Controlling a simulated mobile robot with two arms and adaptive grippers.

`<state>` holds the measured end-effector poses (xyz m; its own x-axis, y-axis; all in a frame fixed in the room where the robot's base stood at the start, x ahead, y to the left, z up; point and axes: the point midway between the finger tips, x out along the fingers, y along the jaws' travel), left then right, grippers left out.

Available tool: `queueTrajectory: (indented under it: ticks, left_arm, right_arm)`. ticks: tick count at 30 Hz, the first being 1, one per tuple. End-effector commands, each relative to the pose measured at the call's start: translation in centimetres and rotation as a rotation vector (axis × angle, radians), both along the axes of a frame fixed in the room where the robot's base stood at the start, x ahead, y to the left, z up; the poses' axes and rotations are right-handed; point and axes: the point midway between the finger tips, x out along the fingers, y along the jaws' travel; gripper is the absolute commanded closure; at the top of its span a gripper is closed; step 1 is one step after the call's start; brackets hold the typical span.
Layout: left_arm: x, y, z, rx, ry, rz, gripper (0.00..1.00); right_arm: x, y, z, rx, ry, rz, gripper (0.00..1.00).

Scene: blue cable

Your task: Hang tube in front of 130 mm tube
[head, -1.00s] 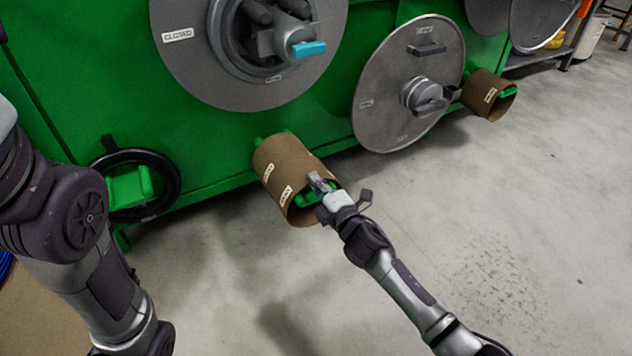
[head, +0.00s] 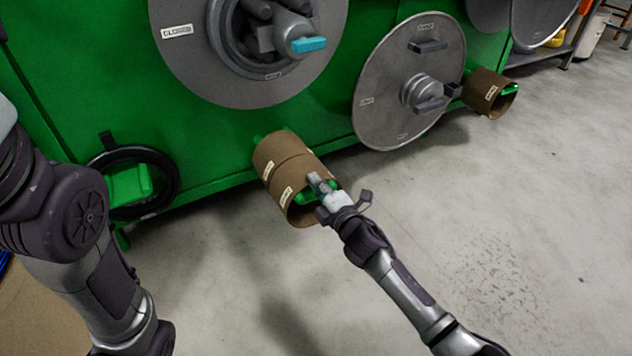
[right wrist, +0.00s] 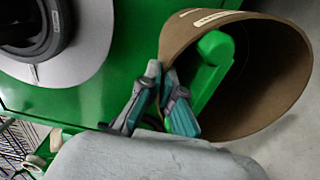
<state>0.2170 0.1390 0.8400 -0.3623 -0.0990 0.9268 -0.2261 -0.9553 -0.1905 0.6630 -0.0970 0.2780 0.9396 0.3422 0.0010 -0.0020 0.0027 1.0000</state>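Two brown cardboard tubes sit end to end on a green peg low on the green machine. The rear tube (head: 275,150) is against the machine side, and the front tube (head: 296,178) has its open end toward me. My right gripper (head: 319,183) is at the front tube's open rim. In the right wrist view, the fingers (right wrist: 161,92) straddle the wall of the front tube (right wrist: 275,95), close together, and appear shut on it. The green peg end (right wrist: 210,75) shows inside the tube. My left arm is at the left; its gripper is out of view.
A large grey disc (head: 385,110) and a bigger one with a blue handle (head: 308,45) are on the machine above. Another brown tube (head: 487,92) hangs at the far right. A black ring (head: 172,185) hangs at left. The floor (head: 480,210) to the right is clear.

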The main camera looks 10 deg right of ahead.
Motion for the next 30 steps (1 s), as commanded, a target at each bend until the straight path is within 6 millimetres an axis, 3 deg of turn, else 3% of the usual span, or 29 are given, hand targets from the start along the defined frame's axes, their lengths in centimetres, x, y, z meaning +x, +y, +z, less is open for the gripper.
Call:
queueTrajectory:
  ticks: [5, 6, 11, 17, 22, 30]
  left_arm:
    - [0.01, 0.00, 0.01, 0.000, 0.000, 0.000, 0.60]
    - [0.01, 0.00, 0.01, 0.000, 0.000, 0.000, 0.60]
    - [0.01, 0.00, 0.01, 0.000, 0.000, 0.000, 0.60]
    - [0.01, 0.00, 0.01, 0.000, 0.000, 0.000, 0.60]
    - [0.01, 0.00, 0.00, 0.000, 0.000, 0.000, 0.60]
    - [0.01, 0.00, 0.00, 0.000, 0.000, 0.000, 0.60]
  right_arm:
    - [0.01, 0.00, 0.03, 0.000, -0.001, 0.000, 1.00]
    - [0.01, 0.00, 0.04, 0.000, -0.001, 0.000, 0.91]
    - [0.01, 0.00, 0.04, 0.000, -0.001, 0.000, 0.65]
    - [0.01, 0.00, 0.03, 0.000, 0.000, 0.000, 0.65]
    - [0.00, 0.00, 0.00, 0.000, 0.000, 0.000, 0.38]
    - [0.00, -0.01, 0.01, 0.000, 0.000, 0.000, 0.38]
